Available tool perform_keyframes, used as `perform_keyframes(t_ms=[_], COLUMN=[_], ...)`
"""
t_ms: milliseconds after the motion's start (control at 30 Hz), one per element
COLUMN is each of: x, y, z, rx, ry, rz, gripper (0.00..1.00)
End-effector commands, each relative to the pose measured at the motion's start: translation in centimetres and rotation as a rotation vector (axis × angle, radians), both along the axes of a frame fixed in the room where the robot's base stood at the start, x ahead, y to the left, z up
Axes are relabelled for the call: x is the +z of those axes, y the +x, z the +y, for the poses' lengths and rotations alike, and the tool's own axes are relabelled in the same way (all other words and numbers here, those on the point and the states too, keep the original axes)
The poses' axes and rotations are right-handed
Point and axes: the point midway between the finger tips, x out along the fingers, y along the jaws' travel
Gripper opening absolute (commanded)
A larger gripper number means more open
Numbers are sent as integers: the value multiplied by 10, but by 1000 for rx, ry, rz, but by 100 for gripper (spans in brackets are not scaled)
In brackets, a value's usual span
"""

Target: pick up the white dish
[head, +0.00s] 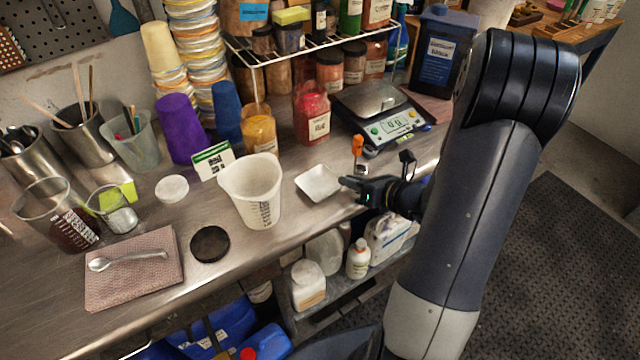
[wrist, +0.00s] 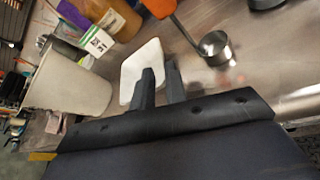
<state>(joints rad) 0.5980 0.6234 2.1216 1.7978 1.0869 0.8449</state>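The white dish (head: 319,182) is a small, shallow, square-cornered dish lying on the metal bench, right of the white measuring jug. My gripper (head: 350,183) is at its right side, low over the front edge of the bench. In the wrist view the dish (wrist: 141,66) lies beyond my gripper (wrist: 160,76). The two dark fingers stand apart with a gap between them. The left finger overlaps the dish's right part in the picture, and the right finger is just outside its edge. I cannot tell whether either finger touches the dish.
The white jug (head: 252,190) stands close on the left. An orange-handled metal scoop (wrist: 214,46) is right of the dish. A scale (head: 385,118) and a red-filled jar (head: 312,112) stand behind. A black round lid (head: 209,244) lies front left.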

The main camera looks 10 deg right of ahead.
Motion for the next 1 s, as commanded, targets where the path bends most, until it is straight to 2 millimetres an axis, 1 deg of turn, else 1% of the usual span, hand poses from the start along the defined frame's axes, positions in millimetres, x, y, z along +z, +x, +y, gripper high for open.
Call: perform_keyframes(t_ms=[167, 267, 400, 500, 600, 800, 833, 1000], x=[-3, -6, -12, -16, -18, -18, -18, -18], y=[8, 18, 36, 44, 48, 49, 49, 49], z=[5, 10, 19, 24, 26, 26, 26, 26], rx=[3, 5, 5, 4, 1, 0, 0, 0], ry=[-1, 1, -1, -1, -1, -1, -1, -1], rz=[-1, 2, 1, 0, 0, -1, -1, -1], gripper=[13, 13, 13, 13, 13, 13, 13, 0])
